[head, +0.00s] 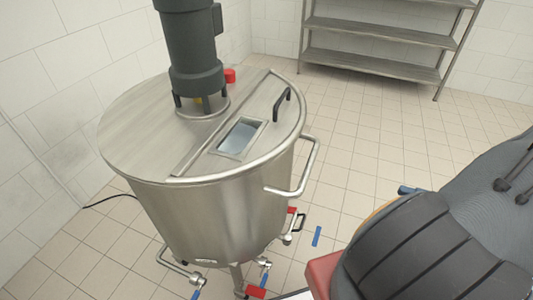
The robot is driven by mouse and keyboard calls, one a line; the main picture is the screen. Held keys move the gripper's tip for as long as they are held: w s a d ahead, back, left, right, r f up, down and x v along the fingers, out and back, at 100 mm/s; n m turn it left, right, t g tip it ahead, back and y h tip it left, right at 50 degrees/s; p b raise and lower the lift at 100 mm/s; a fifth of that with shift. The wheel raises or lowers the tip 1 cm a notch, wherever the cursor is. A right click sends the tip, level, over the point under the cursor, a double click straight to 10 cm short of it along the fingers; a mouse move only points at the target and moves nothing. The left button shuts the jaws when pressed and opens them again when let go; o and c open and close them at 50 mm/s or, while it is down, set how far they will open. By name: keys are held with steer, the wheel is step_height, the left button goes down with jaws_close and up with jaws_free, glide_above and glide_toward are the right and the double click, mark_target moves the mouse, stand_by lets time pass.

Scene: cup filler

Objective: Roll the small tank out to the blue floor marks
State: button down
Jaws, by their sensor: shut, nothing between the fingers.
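The small tank (205,215) is a round steel vessel on legs with a flat lid, standing left of centre. A dark grey motor (190,45) stands on its lid. A bent tube push handle (310,168) sticks out from its right side. One blue floor mark (317,236) lies on the tiles just right of the tank. Other blue pieces show low by the tank's legs; I cannot tell whether they are marks or valve levers. Red pedals (256,292) show at the tank's feet. My gripper is not in view; my arm fills the lower right.
White tiled walls stand close on the left and behind the tank. A steel shelf rack (375,45) stands at the back right. A black cable (108,199) runs from the left wall toward the tank. The tiled floor (380,135) between tank and rack is clear.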

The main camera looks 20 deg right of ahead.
steer(key=v, duration=1.8)
steer(key=shift+s+d, duration=0.2)
stand_by(0.6)
steer(key=c, duration=2.5)
jaws_free()
steer(key=o, duration=1.9)
steer(key=shift+o, duration=0.2)
